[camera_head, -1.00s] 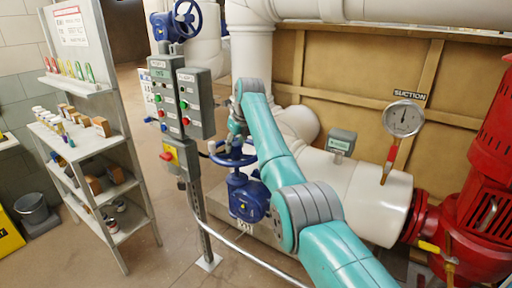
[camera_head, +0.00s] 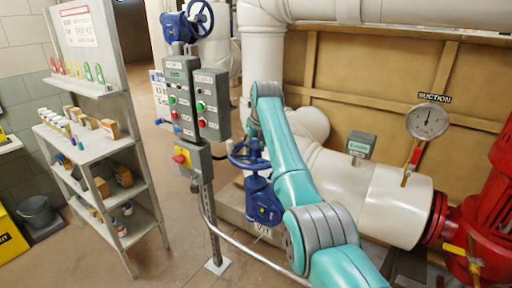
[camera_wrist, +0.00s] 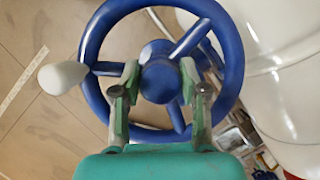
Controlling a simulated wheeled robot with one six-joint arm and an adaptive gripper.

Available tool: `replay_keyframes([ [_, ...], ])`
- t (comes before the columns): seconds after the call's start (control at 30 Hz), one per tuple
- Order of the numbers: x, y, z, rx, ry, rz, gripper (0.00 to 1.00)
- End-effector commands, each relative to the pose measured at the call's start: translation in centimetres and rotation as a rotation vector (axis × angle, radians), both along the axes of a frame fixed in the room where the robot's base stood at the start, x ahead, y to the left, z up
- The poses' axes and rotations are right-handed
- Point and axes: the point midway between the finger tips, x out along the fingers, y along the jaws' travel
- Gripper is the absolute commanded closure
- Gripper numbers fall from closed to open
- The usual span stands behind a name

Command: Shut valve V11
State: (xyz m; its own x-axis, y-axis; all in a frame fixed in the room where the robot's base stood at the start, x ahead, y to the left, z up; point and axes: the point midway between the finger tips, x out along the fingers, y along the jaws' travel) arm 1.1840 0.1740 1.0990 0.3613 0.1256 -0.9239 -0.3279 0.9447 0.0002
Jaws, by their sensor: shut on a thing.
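A blue valve (camera_head: 262,205) stands low beside the grey control-box post, with a tag below that seems to read V11. Its blue handwheel (camera_head: 240,158) lies on top and is partly hidden by my arm. In the wrist view the handwheel (camera_wrist: 91,55) fills the upper middle, with spokes, a round hub (camera_wrist: 160,84) and a white knob (camera_wrist: 62,78) at its left. My gripper (camera_wrist: 160,68) reaches over the wheel, with one finger on each side of the hub, shut on it. In the head view my gripper is mostly hidden behind my arm.
Control boxes (camera_head: 212,103) stand on a post left of the valve. A bent metal rail (camera_head: 250,257) runs low in front. A white pipe (camera_head: 385,200) with a gauge (camera_head: 427,122) and a red pump (camera_head: 490,215) are at the right. A shelf (camera_head: 115,195) stands left.

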Motion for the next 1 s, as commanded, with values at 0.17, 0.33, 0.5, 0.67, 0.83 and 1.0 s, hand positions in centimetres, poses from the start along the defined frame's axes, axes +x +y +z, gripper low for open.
replay_keyframes([
  [0.17,0.0,-0.1,-0.1,0.0,0.001,0.0,0.47],
  [0.33,0.0,-0.1,0.0,0.0,0.001,0.0,0.32],
  [0.5,0.0,0.0,0.0,0.0,0.0,0.0,0.32],
  [0.67,-0.2,-0.1,0.8,0.001,-0.003,0.001,0.32],
  [0.83,-1.2,-0.5,3.4,0.0,-0.005,0.001,0.32],
  [1.0,-2.5,-0.9,6.5,0.001,-0.003,0.001,0.32],
])
